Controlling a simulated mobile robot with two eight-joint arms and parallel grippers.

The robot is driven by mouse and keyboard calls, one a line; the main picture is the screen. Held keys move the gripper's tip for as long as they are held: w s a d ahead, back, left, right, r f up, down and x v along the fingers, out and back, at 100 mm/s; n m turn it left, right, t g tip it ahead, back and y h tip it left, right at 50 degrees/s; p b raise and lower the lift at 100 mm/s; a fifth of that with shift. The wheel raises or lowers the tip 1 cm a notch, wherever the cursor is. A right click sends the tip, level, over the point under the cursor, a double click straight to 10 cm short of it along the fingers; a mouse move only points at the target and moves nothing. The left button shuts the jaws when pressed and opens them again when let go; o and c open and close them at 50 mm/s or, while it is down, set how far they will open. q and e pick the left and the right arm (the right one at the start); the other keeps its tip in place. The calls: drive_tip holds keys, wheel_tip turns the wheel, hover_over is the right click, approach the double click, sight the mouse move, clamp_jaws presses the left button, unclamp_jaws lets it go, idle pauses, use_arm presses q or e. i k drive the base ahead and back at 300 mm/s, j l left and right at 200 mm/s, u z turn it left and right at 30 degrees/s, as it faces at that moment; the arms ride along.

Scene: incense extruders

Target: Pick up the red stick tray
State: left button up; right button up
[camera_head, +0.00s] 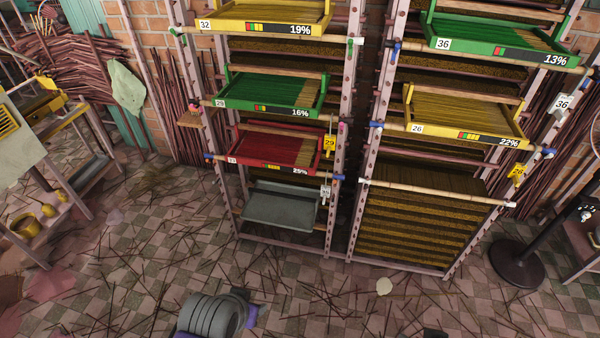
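The red stick tray (262,147) rests on the left rack, on the level below a green tray. Its front bears a label that reads 25% and a small number plate at its left end. It holds dark red sticks, with a bare tan section at its right. A wooden bar with blue ends runs along its front. Neither of my grippers shows in the head view, and nothing grips the red tray.
Above it are a green tray (262,92) marked 29 and a yellow tray (262,12) marked 32. A grey tray (280,208) sits below. The right rack (351,235) stands close beside. A black stand (517,263) is at right. Sticks litter the tiled floor.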

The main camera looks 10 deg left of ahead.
sight(287, 148)
drive_tip(key=i+j+z, duration=0.45)
drive_tip(key=i+j, duration=0.75)
drive_tip(key=i, duration=0.1)
